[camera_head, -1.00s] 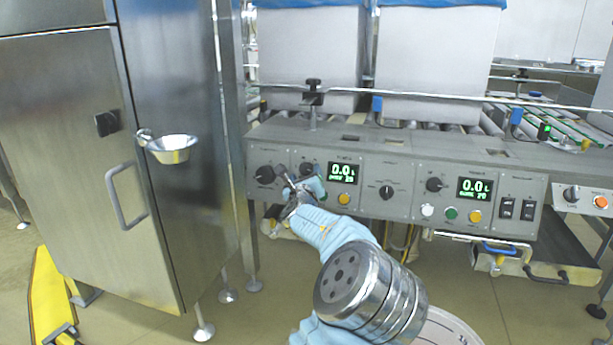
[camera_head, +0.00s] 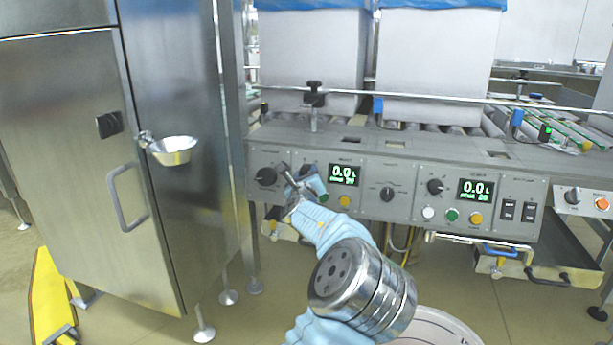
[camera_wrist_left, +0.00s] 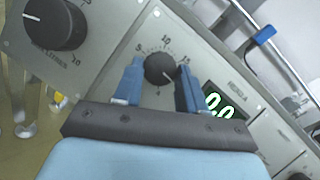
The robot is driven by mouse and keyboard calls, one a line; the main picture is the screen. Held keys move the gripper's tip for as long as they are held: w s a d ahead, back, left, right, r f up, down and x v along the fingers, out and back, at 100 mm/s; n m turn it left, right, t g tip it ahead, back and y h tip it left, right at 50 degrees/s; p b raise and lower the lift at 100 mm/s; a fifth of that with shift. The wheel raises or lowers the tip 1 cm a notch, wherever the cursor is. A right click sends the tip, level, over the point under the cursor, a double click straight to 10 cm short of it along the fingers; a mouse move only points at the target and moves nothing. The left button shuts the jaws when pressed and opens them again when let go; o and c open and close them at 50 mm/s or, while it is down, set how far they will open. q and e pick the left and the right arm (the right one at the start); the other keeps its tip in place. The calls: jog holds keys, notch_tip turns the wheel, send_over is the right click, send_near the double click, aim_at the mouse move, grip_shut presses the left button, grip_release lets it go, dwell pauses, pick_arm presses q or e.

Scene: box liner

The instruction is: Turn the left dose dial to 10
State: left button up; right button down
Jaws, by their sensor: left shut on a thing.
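The left dose dial (camera_wrist_left: 160,70) is a small black knob on the grey panel, with a scale marked 5, 10 and 15 around it. A light mark on the knob shows, but I cannot tell exactly which number it points to. My left gripper (camera_wrist_left: 156,84) has its two blue fingers on either side of this knob, shut on it. In the head view my left gripper (camera_head: 298,182) reaches the panel left of the green display (camera_head: 343,174), which reads 0.0 L; its smaller line is unclear. The gripper mostly hides the dial there. My right gripper is not in view.
A larger black knob (camera_head: 266,176) sits left of the dial. A yellow button (camera_head: 344,201) is below the display. Another dial (camera_head: 388,194) and a second display (camera_head: 475,190) are farther right. A steel cabinet (camera_head: 70,150) with a small bowl (camera_head: 173,152) stands at left.

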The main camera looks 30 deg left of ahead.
pick_arm(q)
jog(key=shift+n, duration=0.3)
